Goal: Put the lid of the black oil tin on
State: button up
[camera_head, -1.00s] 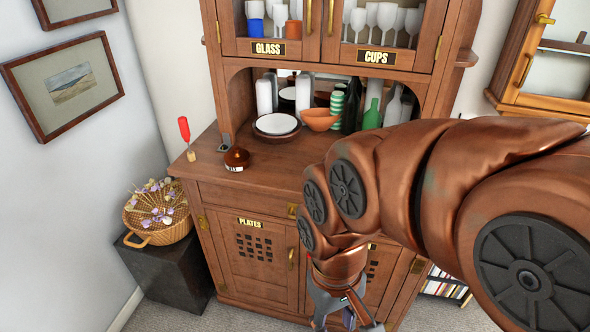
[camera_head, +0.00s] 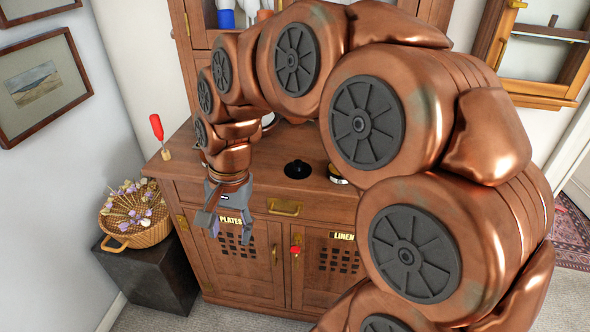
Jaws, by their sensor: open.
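A black round piece with a small raised knob (camera_head: 298,169), which looks like a lid, lies on the wooden counter. To its right is a low round container with a pale and gold side (camera_head: 337,175), partly hidden behind my arm. I cannot tell whether it is the oil tin. My gripper (camera_head: 226,228) is open, points down, and hangs in front of the cabinet near the PLATES door, left of and lower in the picture than the black piece. I see nothing between its fingers.
The wooden cabinet's counter (camera_head: 268,178) has bare room around the black piece. A red-handled item (camera_head: 157,130) stands at its left end. A wicker basket of flowers (camera_head: 137,215) sits on a dark stand (camera_head: 155,272). A small red item (camera_head: 295,251) is at the cabinet doors. My arm hides most shelves.

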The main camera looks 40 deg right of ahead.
jog(key=w+d+m+t, duration=0.1)
jog(key=w+d+m, duration=0.4)
jog(key=w+d, duration=0.1)
jog(key=m+t+b, duration=0.1)
jog(key=m+t, duration=0.2)
jog(key=m, duration=1.5)
send_over(298, 161)
jog(key=s, duration=0.2)
notch_tip(298, 161, down, 3)
jog(key=shift+s+a+r+h, duration=0.1)
jog(key=shift+h, duration=0.2)
jog(key=shift+d+p+x, duration=0.15)
jog(key=shift+p+x, duration=0.5)
jog(key=shift+x, duration=1.25)
jog(key=shift+d+p+x, duration=0.15)
jog(key=shift+p+x, duration=0.45)
jog(key=shift+x, duration=1.3)
jog(key=shift+s, duration=0.2)
grip_shut()
